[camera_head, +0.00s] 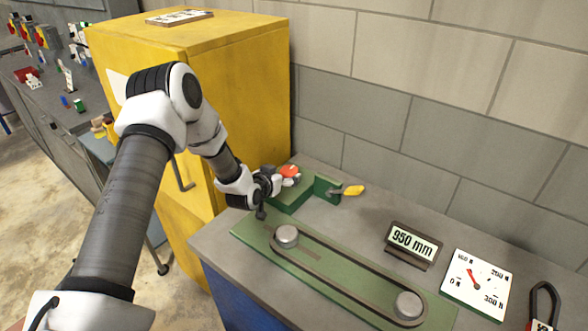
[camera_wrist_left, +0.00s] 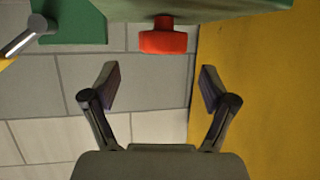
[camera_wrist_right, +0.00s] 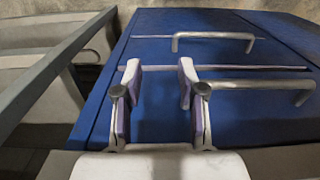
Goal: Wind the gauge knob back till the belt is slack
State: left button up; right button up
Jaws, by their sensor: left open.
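The red knob (camera_head: 289,171) sits on the green block (camera_head: 325,188) at the back of the bench; it also shows in the left wrist view (camera_wrist_left: 163,37). My left gripper (camera_head: 270,184) is open beside it. In the left wrist view the fingers (camera_wrist_left: 160,78) are apart, with the knob beyond the tips and nothing between them. The dark belt (camera_head: 345,261) loops round two metal pulleys on a green plate; its sides look nearly straight. The white dial (camera_head: 487,292) has a red needle pointing towards 100 N. My right gripper (camera_wrist_right: 160,78) is open and empty.
A yellow-handled lever (camera_head: 347,190) sticks out from the green block. A "950 mm" sign (camera_head: 412,245) stands behind the belt. A yellow cabinet (camera_head: 245,80) rises close to my left arm. A blue cabinet with metal handles (camera_wrist_right: 270,70) lies before my right gripper.

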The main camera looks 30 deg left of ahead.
aim_at(289, 170)
pick_arm(q)
jog(key=x, duration=0.2)
jog(key=shift+w+a+p, duration=0.1)
jog(key=shift+w+p, duration=0.2)
jog(key=shift+p, duration=0.1)
jog(key=x, duration=0.3)
jog(key=shift+a+f, duration=0.25)
jog(key=shift+f, duration=0.1)
jog(key=shift+w+f, duration=0.1)
jog(key=shift+w, duration=0.1)
jog(key=shift+s+d+r, duration=0.15)
jog(key=shift+s+r, duration=0.2)
jog(key=c, duration=1.2)
pick_arm(e)
jog(key=shift+s+a+r, duration=0.1)
jog(key=shift+s+r, duration=0.05)
jog(key=shift+r, duration=0.65)
pick_arm(q)
jog(key=shift+n+y, duration=0.4)
jog(key=shift+y, duration=0.1)
pick_arm(e)
jog(key=shift+f, duration=0.2)
